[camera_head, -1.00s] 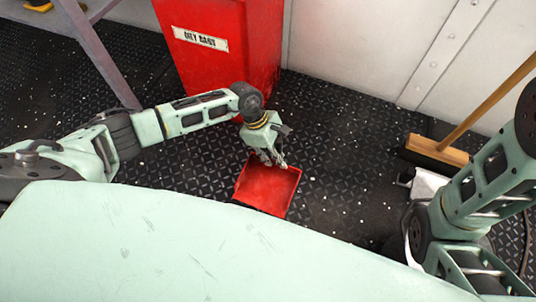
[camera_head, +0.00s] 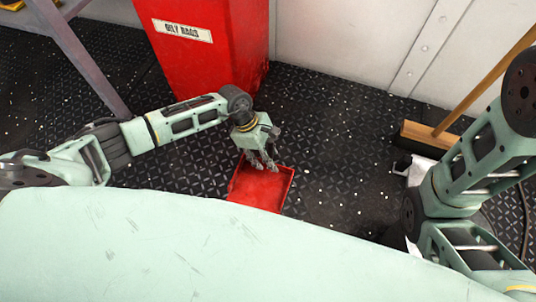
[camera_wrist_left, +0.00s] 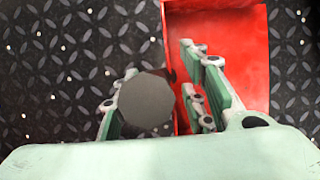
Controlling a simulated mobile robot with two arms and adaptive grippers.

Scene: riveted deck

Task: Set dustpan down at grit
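The red dustpan (camera_head: 262,190) is in front of the red bin in the head view, its open tray facing up. In the left wrist view its red tray (camera_wrist_left: 240,40) fills the upper right. My left gripper (camera_head: 266,163) is over its far edge. In the wrist view its fingers (camera_wrist_left: 160,95) stand on both sides of a dark grey, many-sided handle end (camera_wrist_left: 147,100) and appear shut on it. I cannot tell whether the pan touches the floor. Pale grit specks (camera_head: 318,158) lie scattered widely over the dark deck.
The red bin (camera_head: 205,65), labelled for oily rags, stands just behind my left gripper. A broom (camera_head: 430,138) leans by the white wall at right, a white item (camera_head: 420,168) near it. A grey leg (camera_head: 80,55) stands at left. Deck right of the pan is open.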

